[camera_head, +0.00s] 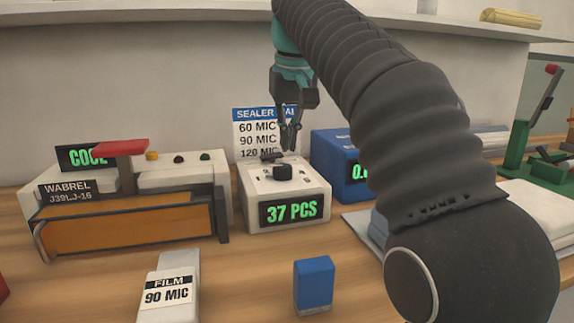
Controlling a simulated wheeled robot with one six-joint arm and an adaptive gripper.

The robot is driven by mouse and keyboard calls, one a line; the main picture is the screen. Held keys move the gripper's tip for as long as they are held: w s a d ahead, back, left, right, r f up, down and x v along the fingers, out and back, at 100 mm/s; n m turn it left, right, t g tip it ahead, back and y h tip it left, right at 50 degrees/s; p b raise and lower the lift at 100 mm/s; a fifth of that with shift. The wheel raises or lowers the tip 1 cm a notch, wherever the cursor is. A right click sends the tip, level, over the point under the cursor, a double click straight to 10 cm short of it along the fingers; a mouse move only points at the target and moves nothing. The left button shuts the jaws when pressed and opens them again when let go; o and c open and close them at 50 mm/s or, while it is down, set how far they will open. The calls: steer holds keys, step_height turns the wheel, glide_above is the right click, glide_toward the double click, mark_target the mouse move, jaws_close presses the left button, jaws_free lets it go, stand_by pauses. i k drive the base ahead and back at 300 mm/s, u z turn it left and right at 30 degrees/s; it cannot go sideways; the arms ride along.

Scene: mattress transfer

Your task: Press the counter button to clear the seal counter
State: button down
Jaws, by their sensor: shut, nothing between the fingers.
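The seal counter (247,213) is a small white box on the bench, with a black display (292,210) reading "37 PCS" in green. A dark raised button (283,172) sits on its top. My gripper (290,148) points down from above and is shut and empty. Its fingertips are just above or behind the button in the picture; whether they touch anything cannot be told from this view.
A sealer (130,228) labelled WABREL stands left, a blue box (333,155) right of the counter, partly behind my arm. A settings sign (256,130) is behind.

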mark_target(149, 155)
steer(key=k, duration=1)
